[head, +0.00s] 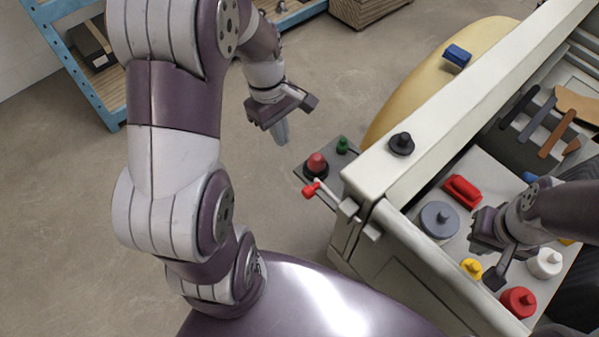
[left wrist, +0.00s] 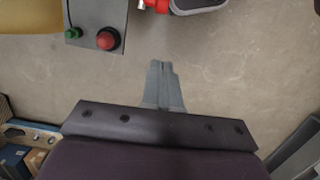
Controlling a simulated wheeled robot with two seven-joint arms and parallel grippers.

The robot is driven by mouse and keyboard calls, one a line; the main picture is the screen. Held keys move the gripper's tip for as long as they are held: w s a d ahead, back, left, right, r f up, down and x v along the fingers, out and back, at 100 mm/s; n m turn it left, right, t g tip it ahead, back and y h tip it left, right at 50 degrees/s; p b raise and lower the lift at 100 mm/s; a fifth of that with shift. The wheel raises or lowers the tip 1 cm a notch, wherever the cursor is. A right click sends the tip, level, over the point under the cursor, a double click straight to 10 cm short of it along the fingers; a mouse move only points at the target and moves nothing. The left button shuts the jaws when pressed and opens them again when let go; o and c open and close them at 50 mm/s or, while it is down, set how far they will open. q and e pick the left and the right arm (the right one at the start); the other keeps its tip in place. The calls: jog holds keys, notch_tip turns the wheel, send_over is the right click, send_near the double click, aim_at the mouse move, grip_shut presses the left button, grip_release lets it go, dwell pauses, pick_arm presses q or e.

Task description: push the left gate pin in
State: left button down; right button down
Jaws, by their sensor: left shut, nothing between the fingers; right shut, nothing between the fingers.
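The left gate pin (head: 311,190) appears to be the red-knobbed rod at the near left corner of the pale bin. Its shaft runs toward a grey block on the gate, and a good length of it shows outside. In the left wrist view a red part, which looks like the pin's knob (left wrist: 157,5), is cut by the top edge. My left gripper (head: 281,132) is shut and empty, pointing down, up and left of the pin and apart from it. It also shows in the left wrist view (left wrist: 163,68). My right gripper (head: 494,272) is shut and empty above the bin's tray.
A grey control box with a red button (head: 316,165) and a green button (head: 342,145) stands beside the pin. A black knob (head: 401,143) tops the pale rail (head: 450,108). The tray holds a grey disc (head: 439,220) and several coloured knobs. Floor left of the box is clear.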

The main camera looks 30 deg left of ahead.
pick_arm(q)
jog(key=s+d+f+p, duration=0.1)
jog(key=d+f+p, duration=0.2)
jog(key=f, duration=0.8)
jog(key=shift+s+d+f, duration=0.2)
jog(key=shift+d+f, duration=0.05)
jog(key=shift+d, duration=0.8)
pick_arm(e)
jog(key=r, duration=0.3)
jog(key=shift+w, duration=0.25)
